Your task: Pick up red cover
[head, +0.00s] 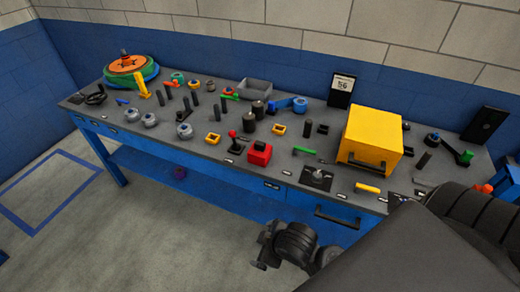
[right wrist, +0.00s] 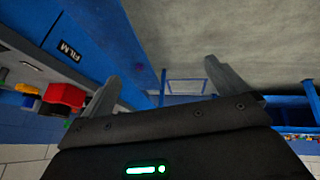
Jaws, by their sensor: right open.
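The red cover (head: 260,153) is a small red block with a dark top, on the grey top of the blue workbench near its front edge, in the middle of the head view. In the right wrist view a red block (right wrist: 65,95), seemingly the same cover, shows at the left, outside the fingers. My right gripper (right wrist: 162,68) is open, its two grey fingers wide apart with nothing between them. A dark part of my arm shows below the bench front in the head view, right of the cover. My left gripper is not in view.
The workbench (head: 225,157) is crowded. A red-knobbed joystick (head: 233,136) stands just left of the cover and a green bar (head: 304,150) lies to its right. A large yellow box (head: 371,138) stands farther right. The floor (head: 150,225) in front is clear.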

